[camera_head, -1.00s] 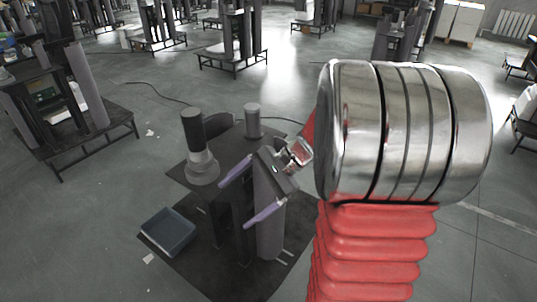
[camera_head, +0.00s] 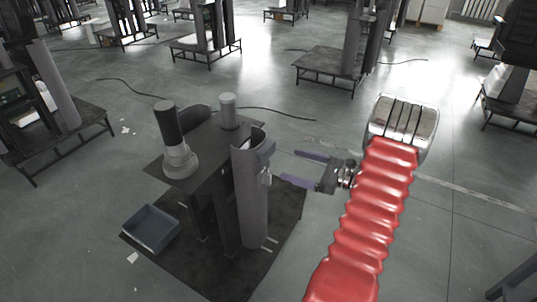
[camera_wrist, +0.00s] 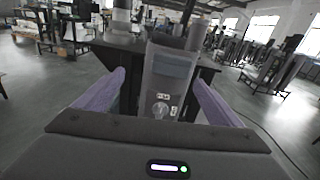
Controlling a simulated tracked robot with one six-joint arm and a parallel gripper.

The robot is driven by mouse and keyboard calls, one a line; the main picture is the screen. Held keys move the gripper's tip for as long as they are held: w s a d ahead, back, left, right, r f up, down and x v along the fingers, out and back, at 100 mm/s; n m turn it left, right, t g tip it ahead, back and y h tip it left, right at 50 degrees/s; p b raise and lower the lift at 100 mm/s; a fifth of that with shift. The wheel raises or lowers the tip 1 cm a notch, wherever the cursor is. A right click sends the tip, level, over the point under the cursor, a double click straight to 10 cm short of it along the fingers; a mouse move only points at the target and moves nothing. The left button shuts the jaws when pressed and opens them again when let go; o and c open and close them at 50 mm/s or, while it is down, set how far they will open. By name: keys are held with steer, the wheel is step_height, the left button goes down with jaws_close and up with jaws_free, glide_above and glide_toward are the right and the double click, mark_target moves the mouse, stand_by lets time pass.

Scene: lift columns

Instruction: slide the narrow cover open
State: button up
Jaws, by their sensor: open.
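A tall grey lift column stands at the front of the dark table, with a curved narrow cover (camera_head: 252,205) on it.
A grey cylinder with a black top (camera_head: 174,140) and a smaller grey cylinder (camera_head: 228,112) stand on the table (camera_head: 198,165). A blue-grey bin (camera_head: 150,231) lies on the floor mat at left.

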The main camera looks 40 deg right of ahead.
mark_target(270, 154)
steer(key=shift+s+d+f+m+t+h, duration=0.25)
steer(key=shift+s+d+f+m, duration=0.1)
steer(key=shift+d, duration=0.25)
steer(key=shift+s+d+f+m+t+h, duration=0.25)
steer(key=shift+d+m, duration=0.1)
steer(key=shift+d, duration=0.25)
steer(key=shift+w+a, duration=0.1)
steer(key=shift+w, duration=0.05)
steer(key=x, duration=1.3)
steer(key=shift+w, duration=0.35)
steer(key=c, duration=1.5)
steer(key=shift+a, duration=0.1)
